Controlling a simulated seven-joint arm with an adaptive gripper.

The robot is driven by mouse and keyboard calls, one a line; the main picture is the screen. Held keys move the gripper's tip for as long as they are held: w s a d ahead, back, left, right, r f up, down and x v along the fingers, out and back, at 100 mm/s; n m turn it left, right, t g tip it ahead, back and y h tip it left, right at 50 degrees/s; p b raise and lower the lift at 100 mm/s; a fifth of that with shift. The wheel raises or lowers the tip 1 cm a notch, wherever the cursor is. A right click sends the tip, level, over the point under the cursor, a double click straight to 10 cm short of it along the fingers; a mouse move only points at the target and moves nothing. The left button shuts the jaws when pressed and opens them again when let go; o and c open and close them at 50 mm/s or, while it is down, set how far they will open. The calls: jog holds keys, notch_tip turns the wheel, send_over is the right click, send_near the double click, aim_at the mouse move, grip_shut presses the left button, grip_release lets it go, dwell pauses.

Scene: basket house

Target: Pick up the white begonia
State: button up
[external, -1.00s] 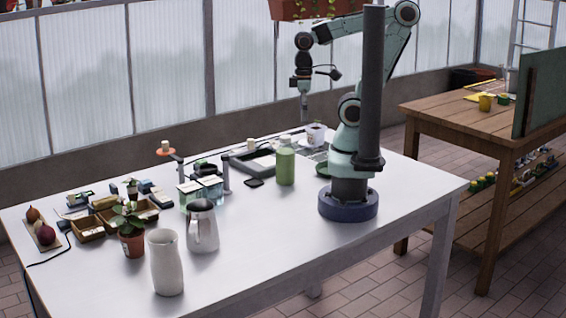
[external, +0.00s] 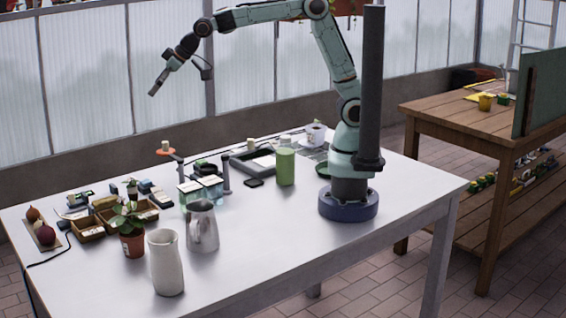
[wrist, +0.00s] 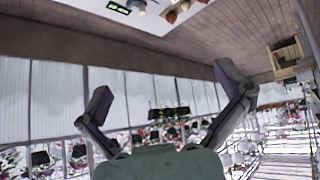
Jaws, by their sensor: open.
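My gripper (external: 155,90) is in the air above the far left part of the table, tilted down to the left. In the wrist view my gripper (wrist: 163,80) has its two fingers wide apart with nothing between them. A leafy plant in a terracotta pot (external: 131,243) stands on the white table at the left, well below and in front of the gripper. A white pot with a small plant (external: 316,134) stands at the back, near my base. I cannot tell for sure which plant is the white begonia. Neither is clear in the wrist view.
A pale vase (external: 165,264) and a metal jug (external: 203,226) stand close right of the terracotta pot. Small wooden boxes (external: 88,229) lie behind it. The table's front right (external: 290,240) is clear.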

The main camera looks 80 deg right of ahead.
jog(key=w+a+f+n+g, duration=0.1)
jog(key=w+a+f, duration=0.4)
jog(key=a+f, duration=0.45)
jog(key=n+g, duration=0.2)
jog(key=g, duration=0.1)
send_near(133, 231)
jog(key=shift+y, duration=0.4)
jog(key=x, duration=0.5)
jog(key=shift+s+d+f, duration=0.1)
jog(key=shift+d+f, duration=0.05)
jog(key=x, duration=0.5)
jog(key=shift+w+f, duration=0.25)
jog(key=shift+f, duration=0.05)
jog(key=c, duration=1.2)
